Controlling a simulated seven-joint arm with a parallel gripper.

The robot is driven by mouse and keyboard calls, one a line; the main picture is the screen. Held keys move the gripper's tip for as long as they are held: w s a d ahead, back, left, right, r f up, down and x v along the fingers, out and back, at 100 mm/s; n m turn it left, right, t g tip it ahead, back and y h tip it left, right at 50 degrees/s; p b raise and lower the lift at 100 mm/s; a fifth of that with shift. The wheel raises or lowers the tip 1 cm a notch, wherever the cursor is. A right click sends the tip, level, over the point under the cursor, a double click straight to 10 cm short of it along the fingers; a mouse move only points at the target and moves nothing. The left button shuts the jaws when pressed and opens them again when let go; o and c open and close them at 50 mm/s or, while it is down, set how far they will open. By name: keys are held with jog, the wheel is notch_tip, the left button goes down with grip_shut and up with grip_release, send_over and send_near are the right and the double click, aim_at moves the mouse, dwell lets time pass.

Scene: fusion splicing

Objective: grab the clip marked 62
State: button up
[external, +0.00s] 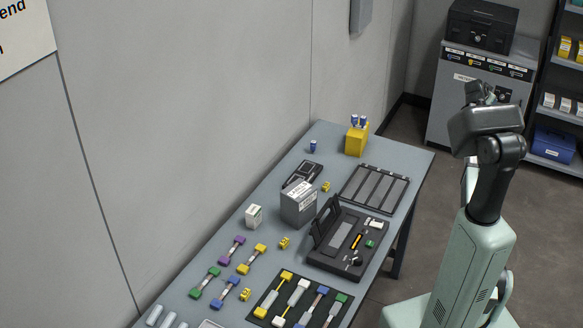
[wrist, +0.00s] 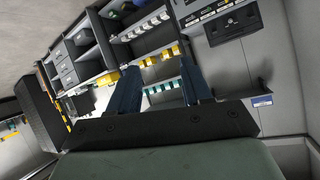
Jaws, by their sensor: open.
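Small yellow clips lie on the grey table in the external view: one near the black device (external: 325,186), one beside the white box (external: 284,242), and one near the front (external: 245,294). Their markings are too small to read, so I cannot tell which is marked 62. My gripper (wrist: 160,88) is open and empty, its two dark fingers apart in the wrist view. In the external view my arm is raised to the right of the table, well away from the clips, with the gripper mostly hidden behind the wrist. No clip on the table shows in the wrist view.
The table (external: 400,150) holds a grey box (external: 299,204), an open black case (external: 318,262), a slotted tray (external: 376,190), a yellow block (external: 356,141) and several coloured connectors. A wall runs along its left side. A cabinet (external: 470,120) and shelves stand behind my arm.

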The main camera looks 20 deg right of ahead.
jog(key=w+a+f+y, duration=0.1)
jog(key=w+a, duration=0.2)
jog(key=a, duration=0.7)
jog(key=w+a+f+t+y, duration=0.1)
jog(key=w+a+y, duration=0.15)
jog(key=a, duration=0.85)
jog(key=w+a+f+y, duration=0.15)
jog(key=w+a, duration=0.25)
jog(key=a, duration=0.6)
jog(key=s+a+f+n+g+y, duration=0.1)
jog(key=s+a+f+y, duration=0.1)
jog(key=a, duration=1.5)
jog(key=s+a+f+n+y, duration=0.1)
jog(key=s+a+f, duration=0.15)
jog(key=a, duration=1.45)
jog(key=s+a+f+g+y, duration=0.1)
jog(key=s+a, duration=0.3)
jog(key=a, duration=0.3)
jog(key=s+a+y, duration=0.1)
jog(key=s+a, duration=0.3)
jog(key=a, duration=0.3)
jog(key=n+g, duration=0.4)
jog(key=g, duration=0.1)
send_over(245, 293)
jog(key=f, duration=1.1)
jog(key=shift+a+f, duration=0.2)
jog(key=shift+f, duration=0.1)
jog(key=shift+d+f, duration=0.15)
jog(key=shift+f, duration=2.5)
